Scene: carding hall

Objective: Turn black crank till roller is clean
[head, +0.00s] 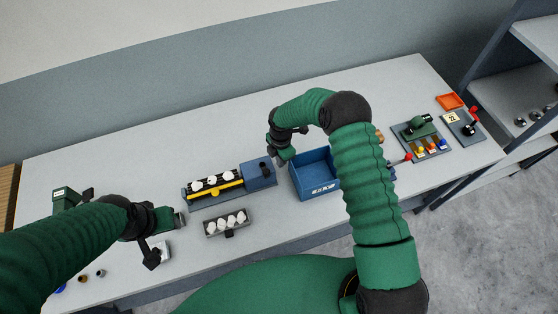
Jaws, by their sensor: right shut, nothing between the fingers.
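The carding device (214,198) sits mid-table, with white tufts on its dark roller (222,181) and a yellow bar along its front. A blue housing (254,178) is at its right end, with a small black part, seemingly the black crank (265,169), on it. My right gripper (281,153) is shut and empty, just above and right of the housing, apart from the crank as far as I can tell. My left gripper (178,218) is left of the device near the table's front; its fingers are too unclear to judge.
A grey tray (229,232) with several white tufts lies in front of the device. A blue bin (318,190) stands right of it, partly behind my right arm. A green lever unit (420,132) and an orange tray (450,101) are far right. The table's back is clear.

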